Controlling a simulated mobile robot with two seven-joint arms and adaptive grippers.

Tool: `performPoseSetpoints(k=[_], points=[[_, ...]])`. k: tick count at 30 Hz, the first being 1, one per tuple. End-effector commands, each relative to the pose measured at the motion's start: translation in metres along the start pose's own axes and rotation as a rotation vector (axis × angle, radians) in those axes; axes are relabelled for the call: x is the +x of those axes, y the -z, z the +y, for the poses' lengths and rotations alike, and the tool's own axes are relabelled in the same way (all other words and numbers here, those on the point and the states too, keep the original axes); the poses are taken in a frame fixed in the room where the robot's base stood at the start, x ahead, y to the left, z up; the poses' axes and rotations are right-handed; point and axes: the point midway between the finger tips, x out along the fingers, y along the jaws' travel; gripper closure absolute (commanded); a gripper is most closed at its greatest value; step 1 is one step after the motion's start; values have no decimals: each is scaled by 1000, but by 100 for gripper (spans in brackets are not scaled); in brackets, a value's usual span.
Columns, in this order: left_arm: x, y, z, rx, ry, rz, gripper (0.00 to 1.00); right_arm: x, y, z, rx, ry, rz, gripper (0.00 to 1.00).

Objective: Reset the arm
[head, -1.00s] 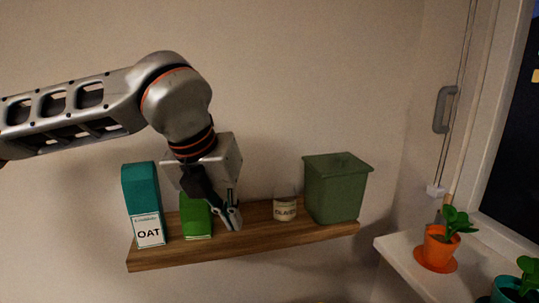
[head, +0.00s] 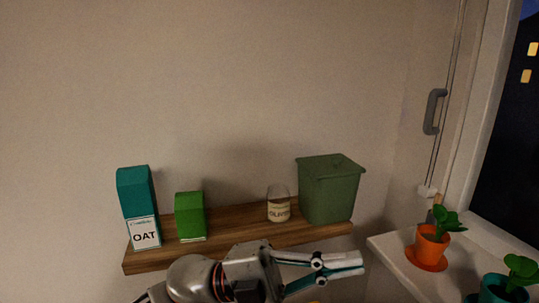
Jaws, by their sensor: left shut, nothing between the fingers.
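My left arm comes in low, at the bottom of the head view. My left gripper (head: 358,263) points to the right, in front of and below the wooden shelf. Its fingers lie close together with nothing between them, so it is shut and empty. It appears clear of the things on the shelf. My right gripper is not in view.
The wooden shelf (head: 240,240) holds a teal OAT carton (head: 138,200), a green carton (head: 190,216), a labelled glass jar (head: 278,206) and a green lidded bin (head: 329,190). At right, an orange pot plant (head: 430,246) and a teal pot plant (head: 494,291) stand on the windowsill (head: 397,262).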

Motion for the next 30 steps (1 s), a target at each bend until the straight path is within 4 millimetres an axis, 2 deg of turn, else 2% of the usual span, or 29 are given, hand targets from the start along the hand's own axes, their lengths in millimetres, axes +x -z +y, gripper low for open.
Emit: performPoseSetpoints(k=[5,8,11,14,17,20,23,27,30], points=[[-43,-42,-3,-150,269,-211,100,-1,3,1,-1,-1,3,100],[-79,-69,7,-237,394,-354,100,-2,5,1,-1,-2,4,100],[-123,-93,30,-329,500,-512,100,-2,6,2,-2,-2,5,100],[-172,-111,64,-428,585,-683,100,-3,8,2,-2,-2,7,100],[-224,-119,109,-531,648,-858,100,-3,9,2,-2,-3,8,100],[-272,-116,159,-632,686,-1025,100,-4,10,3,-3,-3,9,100],[-316,-102,211,-731,705,-1183,100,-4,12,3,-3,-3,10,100],[-370,-68,284,-868,706,-1388,100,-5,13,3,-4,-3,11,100],[-400,-37,328,-956,692,-1512,100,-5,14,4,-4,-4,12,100]])
